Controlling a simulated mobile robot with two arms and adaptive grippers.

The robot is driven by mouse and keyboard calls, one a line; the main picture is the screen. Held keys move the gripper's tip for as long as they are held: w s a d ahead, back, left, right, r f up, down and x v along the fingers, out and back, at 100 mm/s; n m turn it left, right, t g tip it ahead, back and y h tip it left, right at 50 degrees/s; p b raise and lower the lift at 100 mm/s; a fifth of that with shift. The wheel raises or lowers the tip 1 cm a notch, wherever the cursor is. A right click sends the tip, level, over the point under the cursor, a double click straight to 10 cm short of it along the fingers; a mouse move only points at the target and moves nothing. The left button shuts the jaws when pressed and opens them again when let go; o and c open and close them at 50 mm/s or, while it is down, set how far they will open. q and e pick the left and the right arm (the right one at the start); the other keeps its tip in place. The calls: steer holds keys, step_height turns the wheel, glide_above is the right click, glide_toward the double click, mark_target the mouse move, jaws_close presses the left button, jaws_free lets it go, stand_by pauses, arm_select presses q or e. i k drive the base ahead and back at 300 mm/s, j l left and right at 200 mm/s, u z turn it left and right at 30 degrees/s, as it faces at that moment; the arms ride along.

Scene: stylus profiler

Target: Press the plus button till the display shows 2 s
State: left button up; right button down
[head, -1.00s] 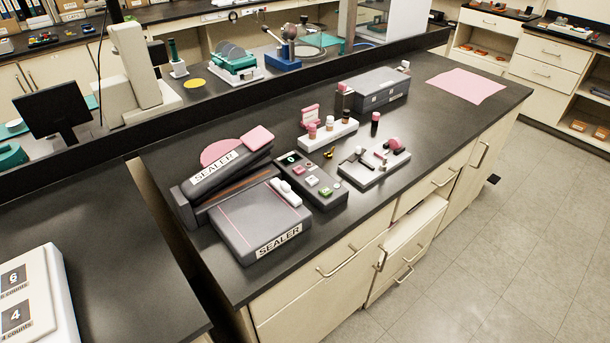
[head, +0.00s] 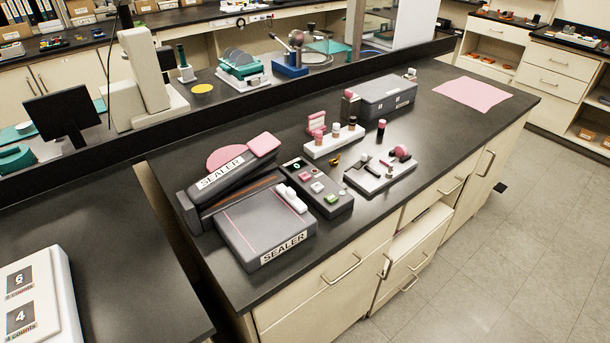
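A dark control box (head: 318,188) with a small display (head: 297,166) and several buttons lies on the black bench, right beside the sealer. The display shows a greenish mark, too small to read. I cannot tell which is the plus button. The grey sealer (head: 262,222) stands to the left with its lid raised. Neither of my grippers is in the head view.
A white tray (head: 380,178) with small tools lies right of the control box. A white rack (head: 333,141) with pink and dark bottles stands behind. A grey box (head: 385,96) and a pink mat (head: 473,94) lie farther right. A drawer (head: 416,240) below the bench is partly open.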

mark_target(304, 177)
steer(key=i+l+u, duration=0.15)
steer(key=l, duration=0.45)
steer(key=i+l+u, duration=0.2)
steer(key=l, duration=0.45)
steer(key=i+l+u, duration=0.15)
steer(key=l, duration=0.55)
steer(key=i+l+u, duration=0.15)
steer(key=l, duration=0.55)
steer(key=i+l+u, duration=0.15)
steer(key=l, duration=0.55)
